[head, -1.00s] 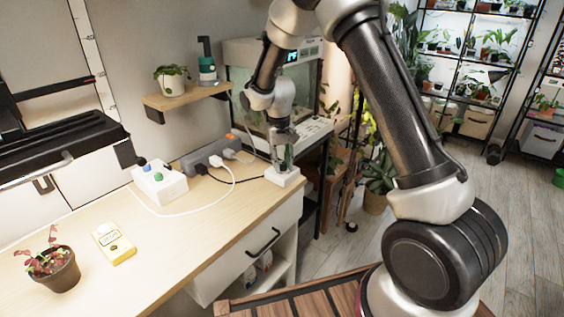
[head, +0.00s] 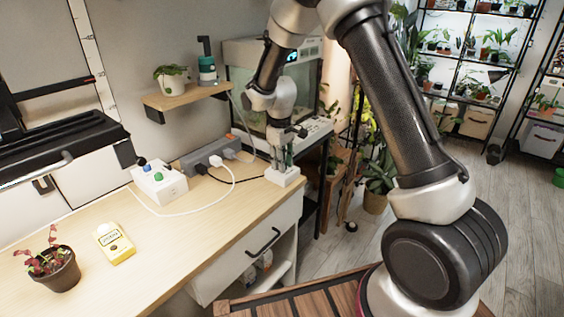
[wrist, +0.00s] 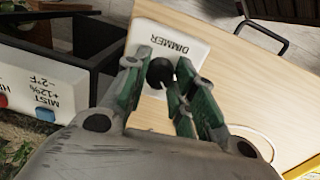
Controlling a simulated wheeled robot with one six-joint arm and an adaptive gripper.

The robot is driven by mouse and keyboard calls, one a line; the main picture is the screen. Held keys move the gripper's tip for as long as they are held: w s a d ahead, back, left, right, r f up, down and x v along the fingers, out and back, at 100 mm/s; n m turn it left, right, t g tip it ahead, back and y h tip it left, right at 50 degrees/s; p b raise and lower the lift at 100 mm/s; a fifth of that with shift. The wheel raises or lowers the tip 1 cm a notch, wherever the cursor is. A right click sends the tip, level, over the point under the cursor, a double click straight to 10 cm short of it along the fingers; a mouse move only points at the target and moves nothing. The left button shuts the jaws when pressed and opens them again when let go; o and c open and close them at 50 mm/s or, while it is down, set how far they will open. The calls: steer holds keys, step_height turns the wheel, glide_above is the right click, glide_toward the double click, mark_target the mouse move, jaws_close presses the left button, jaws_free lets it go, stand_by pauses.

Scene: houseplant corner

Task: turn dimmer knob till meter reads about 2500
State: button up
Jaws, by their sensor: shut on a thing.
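The dimmer is a white box (wrist: 200,48) marked DIMMER with a round black knob (wrist: 160,72), seen in the wrist view. In the head view the white dimmer box (head: 283,176) sits at the right end of the wooden desk. My gripper (wrist: 162,78) points down over it, its green fingers closed on the two sides of the knob. In the head view my gripper (head: 281,162) hides the knob. A yellow meter (head: 114,243) lies on the desk at the left; its display is too small to read.
A white box with blue and green knobs (head: 160,184) and a grey power strip (head: 208,155) with plugs and cables stand behind the meter. A potted red plant (head: 53,270) is at the front left. The desk (head: 210,235) is clear in front.

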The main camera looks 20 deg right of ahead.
stand_by(0.4)
steer(key=o, duration=1.1)
steer(key=shift+c, duration=0.2)
step_height(320, 180, up, 12)
steer(key=shift+s+a, duration=0.2)
steer(key=shift+a, duration=0.05)
